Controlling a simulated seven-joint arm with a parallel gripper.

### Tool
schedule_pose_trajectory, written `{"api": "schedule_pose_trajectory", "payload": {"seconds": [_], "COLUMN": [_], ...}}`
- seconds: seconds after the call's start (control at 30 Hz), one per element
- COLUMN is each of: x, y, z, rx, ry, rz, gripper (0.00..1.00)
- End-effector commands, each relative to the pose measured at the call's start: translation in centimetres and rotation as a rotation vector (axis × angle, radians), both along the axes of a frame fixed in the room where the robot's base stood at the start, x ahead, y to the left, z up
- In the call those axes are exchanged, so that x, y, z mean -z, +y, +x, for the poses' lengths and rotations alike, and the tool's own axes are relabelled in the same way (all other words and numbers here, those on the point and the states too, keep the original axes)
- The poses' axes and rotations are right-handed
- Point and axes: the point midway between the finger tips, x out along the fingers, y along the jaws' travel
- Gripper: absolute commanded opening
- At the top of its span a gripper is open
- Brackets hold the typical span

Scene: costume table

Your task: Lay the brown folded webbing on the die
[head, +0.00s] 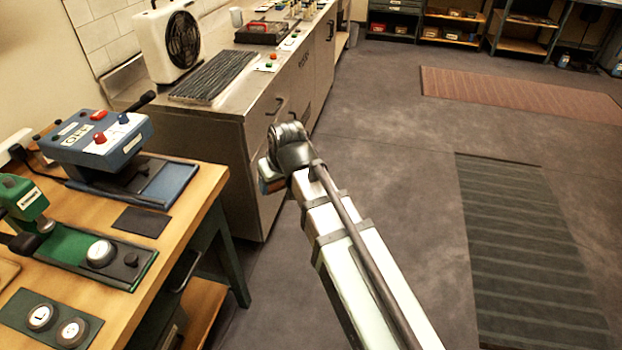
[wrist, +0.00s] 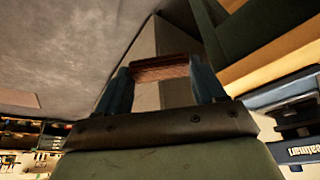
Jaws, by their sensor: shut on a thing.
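The brown folded webbing (wrist: 165,68) is between the two blue fingers of my gripper (wrist: 163,82) in the wrist view, held crosswise near their tips. In the head view my gripper (head: 270,180) is over the floor, to the right of the wooden workbench and in front of the metal cabinet. The webbing is mostly hidden there behind my wrist. A round silver die (head: 101,252) sits on the green press on the workbench, apart from my gripper. Two more round silver pieces, marked L (head: 40,317) and S (head: 72,332), sit on a dark green plate nearer the front.
The wooden workbench (head: 193,205) also carries the green press (head: 25,205), a blue press (head: 95,140) and a dark flat pad (head: 141,221). A metal counter (head: 215,112) with a fan (head: 180,42) stands behind. Floor to the right is clear except for mats.

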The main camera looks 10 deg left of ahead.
Motion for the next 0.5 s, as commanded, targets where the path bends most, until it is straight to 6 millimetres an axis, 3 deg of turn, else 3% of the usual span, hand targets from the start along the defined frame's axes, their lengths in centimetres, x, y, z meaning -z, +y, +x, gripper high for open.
{"api": "schedule_pose_trajectory", "payload": {"seconds": [0.1,0.5], "x": [-0.6,-2.7], "y": [3.5,13.7], "z": [-2.1,-10.1], "rx": [-0.06,-0.246], "ry": [-0.001,-0.001], "rz": [0.001,0.001], "gripper": [0.4,0.4]}}
